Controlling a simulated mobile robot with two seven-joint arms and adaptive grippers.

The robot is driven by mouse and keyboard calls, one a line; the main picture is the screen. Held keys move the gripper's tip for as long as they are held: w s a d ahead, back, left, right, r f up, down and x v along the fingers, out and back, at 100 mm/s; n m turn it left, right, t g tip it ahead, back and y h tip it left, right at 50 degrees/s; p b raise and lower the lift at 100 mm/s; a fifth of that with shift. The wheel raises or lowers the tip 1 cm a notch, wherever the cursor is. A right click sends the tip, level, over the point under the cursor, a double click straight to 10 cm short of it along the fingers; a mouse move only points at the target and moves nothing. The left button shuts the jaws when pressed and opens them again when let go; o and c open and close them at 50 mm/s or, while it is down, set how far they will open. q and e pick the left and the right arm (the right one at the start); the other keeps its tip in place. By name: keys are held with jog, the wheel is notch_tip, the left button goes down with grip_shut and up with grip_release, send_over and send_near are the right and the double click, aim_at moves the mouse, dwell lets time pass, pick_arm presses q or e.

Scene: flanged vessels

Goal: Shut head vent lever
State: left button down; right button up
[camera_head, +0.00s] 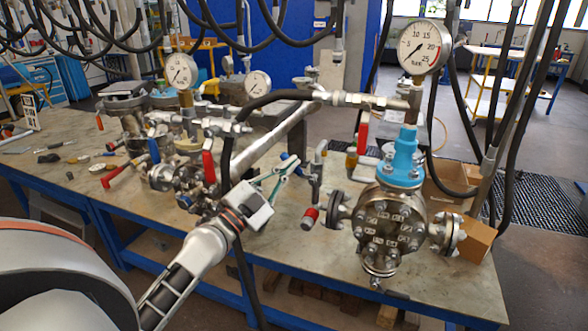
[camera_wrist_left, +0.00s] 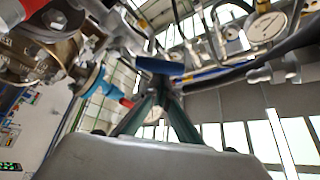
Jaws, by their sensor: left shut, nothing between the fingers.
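My left gripper (camera_head: 293,163) is shut and empty, its greenish fingers meeting near a grey upright fitting at the middle of the bench. In the left wrist view the closed fingertips (camera_wrist_left: 157,88) lie close to a dark blue lever (camera_wrist_left: 160,67); whether they touch cannot be told. Several levers show: a red one (camera_head: 362,131) hanging under the right-hand pipe, a red one (camera_head: 208,167) and a blue one (camera_head: 154,150) on the left valves, and a red-ended one (camera_head: 310,216) low beside the flanged vessel (camera_head: 388,226). None carries a readable label. My right gripper is out of view.
A pressure gauge (camera_head: 423,46) stands above the turquoise neck (camera_head: 405,156) of the vessel. Smaller gauges (camera_head: 181,71) rise at the left. Black hoses hang overhead, and a sloping pipe crosses behind my gripper. The bench top (camera_head: 330,258) is bare in front of the vessel's left side.

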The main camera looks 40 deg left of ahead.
pick_arm(q)
jog(key=f+n+y, duration=0.1)
jog(key=n+y, duration=0.2)
jog(key=n, duration=0.2)
jog(key=a+f+n+y, duration=0.1)
jog(key=f+n+y, duration=0.1)
jog(key=n, duration=0.3)
jog(key=a+f+n+t+y+b, duration=0.1)
jog(key=n+y, duration=0.3)
jog(key=n, duration=0.1)
jog(key=shift+s+a+f, duration=0.25)
jog(key=shift+f, duration=0.1)
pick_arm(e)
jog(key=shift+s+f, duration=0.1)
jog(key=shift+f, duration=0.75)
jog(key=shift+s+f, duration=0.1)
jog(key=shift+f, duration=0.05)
